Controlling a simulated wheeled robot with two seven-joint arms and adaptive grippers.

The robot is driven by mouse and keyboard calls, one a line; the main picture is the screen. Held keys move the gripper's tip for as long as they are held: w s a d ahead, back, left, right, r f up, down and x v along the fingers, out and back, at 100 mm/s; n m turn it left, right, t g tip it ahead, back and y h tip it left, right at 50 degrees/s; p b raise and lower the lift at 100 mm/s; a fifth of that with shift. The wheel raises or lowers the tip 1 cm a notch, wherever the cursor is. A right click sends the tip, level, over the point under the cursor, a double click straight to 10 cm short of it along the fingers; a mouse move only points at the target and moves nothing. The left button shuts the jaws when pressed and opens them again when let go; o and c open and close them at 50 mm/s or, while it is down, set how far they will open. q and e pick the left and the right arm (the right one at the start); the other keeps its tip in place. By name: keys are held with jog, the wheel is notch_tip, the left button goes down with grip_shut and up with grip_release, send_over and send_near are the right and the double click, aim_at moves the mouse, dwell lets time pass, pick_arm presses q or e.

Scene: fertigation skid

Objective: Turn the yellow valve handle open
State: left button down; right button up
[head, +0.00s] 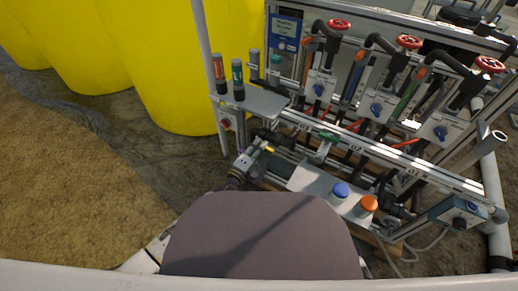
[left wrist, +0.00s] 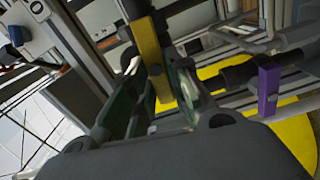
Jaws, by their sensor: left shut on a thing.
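The yellow valve handle (left wrist: 146,45) is a flat yellow bar in the left wrist view, and its lower end sits between my finger pads. In the head view only a small yellow bit of it (head: 268,149) shows at the tip of my gripper. My left gripper (head: 258,153) reaches the left end of the skid's lower pipework, and in the left wrist view its fingers (left wrist: 160,95) are shut on the yellow handle. The valve body behind the handle is mostly hidden by the fingers. My right gripper is in neither view.
A purple handle (left wrist: 268,88) stands on a dark pipe right of my fingers. A green handle (head: 328,136) is on the skid, with blue (head: 340,190) and orange (head: 367,204) caps in front. Red handwheels (head: 339,24) stand behind. Large yellow tanks (head: 170,60) are at the back left.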

pick_arm(q)
jog(key=shift+f+n, duration=0.2)
jog(key=shift+n, duration=0.5)
jog(key=c, duration=1.4)
grip_release()
jog(key=shift+v, duration=6)
jog(key=shift+s, duration=0.1)
